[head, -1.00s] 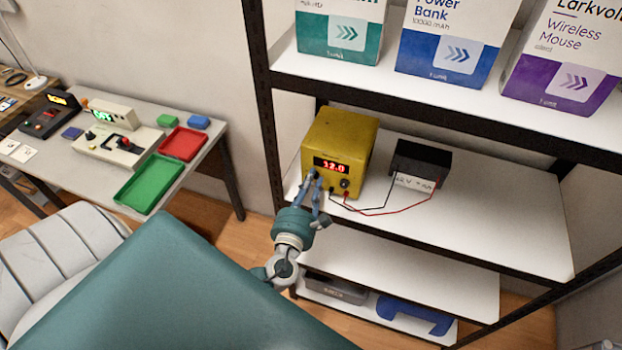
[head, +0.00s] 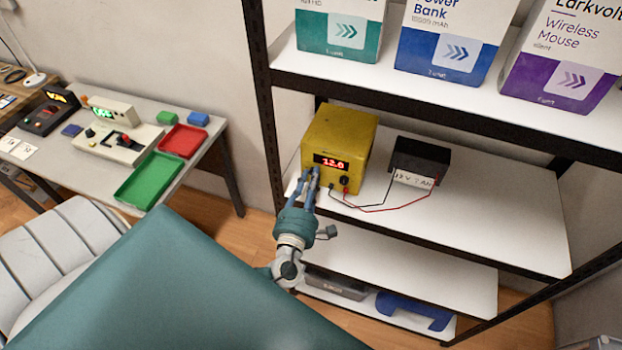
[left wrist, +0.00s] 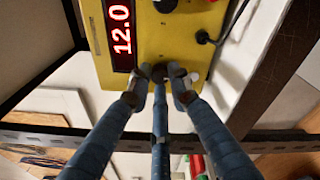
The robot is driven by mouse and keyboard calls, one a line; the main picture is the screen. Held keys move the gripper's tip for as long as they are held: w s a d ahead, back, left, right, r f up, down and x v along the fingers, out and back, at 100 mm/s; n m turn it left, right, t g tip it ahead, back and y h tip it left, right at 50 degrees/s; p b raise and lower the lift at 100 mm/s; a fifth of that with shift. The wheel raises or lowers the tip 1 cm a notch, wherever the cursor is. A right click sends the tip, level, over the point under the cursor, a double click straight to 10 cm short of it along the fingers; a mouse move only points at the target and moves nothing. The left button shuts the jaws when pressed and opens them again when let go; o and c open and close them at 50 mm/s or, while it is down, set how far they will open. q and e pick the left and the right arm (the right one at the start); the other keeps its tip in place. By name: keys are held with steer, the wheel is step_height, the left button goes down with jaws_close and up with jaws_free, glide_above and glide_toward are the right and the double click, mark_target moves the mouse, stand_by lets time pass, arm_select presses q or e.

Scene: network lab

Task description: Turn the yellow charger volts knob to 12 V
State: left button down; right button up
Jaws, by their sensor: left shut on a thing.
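The yellow charger (head: 336,138) stands on the middle shelf. Its lit red display (head: 331,162) reads 12.0, also in the left wrist view (left wrist: 120,30). My left gripper (head: 312,174) is at the left of the charger's front, below the display. In the left wrist view its fingers (left wrist: 160,76) are closed around a dark knob (left wrist: 160,71) on the yellow face. The fingers partly hide this knob, and I cannot read a label on it. A second dark knob (head: 344,181) sits free at the right of the face. My right gripper is not in view.
A black battery (head: 421,160) stands right of the charger, joined to it by black and red leads. The shelf's dark post (head: 264,110) is close on the left. Boxes (head: 447,40) stand on the shelf above. The right part of the middle shelf (head: 510,220) is clear.

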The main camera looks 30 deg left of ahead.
arm_select(q)
steer(key=shift+r, duration=0.15)
steer(key=c, duration=1.6)
jaws_free()
steer(key=shift+w+d, duration=0.1)
steer(key=v, duration=1.2)
